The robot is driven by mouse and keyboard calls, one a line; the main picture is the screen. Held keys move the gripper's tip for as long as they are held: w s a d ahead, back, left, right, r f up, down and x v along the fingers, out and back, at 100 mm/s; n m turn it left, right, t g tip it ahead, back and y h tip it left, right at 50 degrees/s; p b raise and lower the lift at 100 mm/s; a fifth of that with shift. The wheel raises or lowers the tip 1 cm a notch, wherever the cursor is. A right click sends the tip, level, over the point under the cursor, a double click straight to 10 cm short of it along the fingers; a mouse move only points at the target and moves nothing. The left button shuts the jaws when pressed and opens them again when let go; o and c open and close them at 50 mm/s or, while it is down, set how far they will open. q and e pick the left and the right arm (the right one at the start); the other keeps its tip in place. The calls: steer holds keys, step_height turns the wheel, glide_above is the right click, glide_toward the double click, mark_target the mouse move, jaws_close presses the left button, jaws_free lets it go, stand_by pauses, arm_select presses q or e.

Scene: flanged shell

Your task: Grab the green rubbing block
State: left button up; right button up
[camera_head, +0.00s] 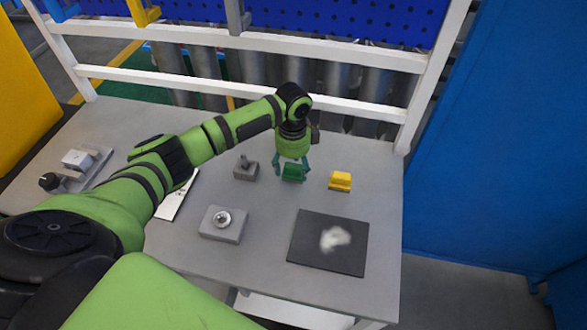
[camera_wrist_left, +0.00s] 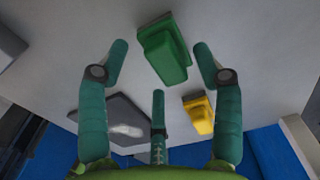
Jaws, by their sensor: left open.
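The green rubbing block (camera_head: 292,172) is on the grey table, towards its back and right of the middle in the head view. My left gripper (camera_head: 291,168) is over it, pointing down, with its fingers spread. In the left wrist view the green block (camera_wrist_left: 164,52) shows at the top middle, between the spread fingers of the left gripper (camera_wrist_left: 160,62). I see a gap on each side, so the fingers are not closed on it. My right gripper is not in view.
A yellow block (camera_head: 340,181) sits just right of the green block. A dark mat (camera_head: 303,252) with a white patch lies in front. A grey block with a round fitting (camera_head: 221,225) and a small grey fixture (camera_head: 245,170) stand to the left. A white barrier rises behind the table.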

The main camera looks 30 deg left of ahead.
arm_select(q)
steer(key=shift+w+a+f, duration=0.1)
steer(key=shift+f, duration=0.1)
steer(key=c, duration=1.3)
steer(key=shift+r, duration=0.15)
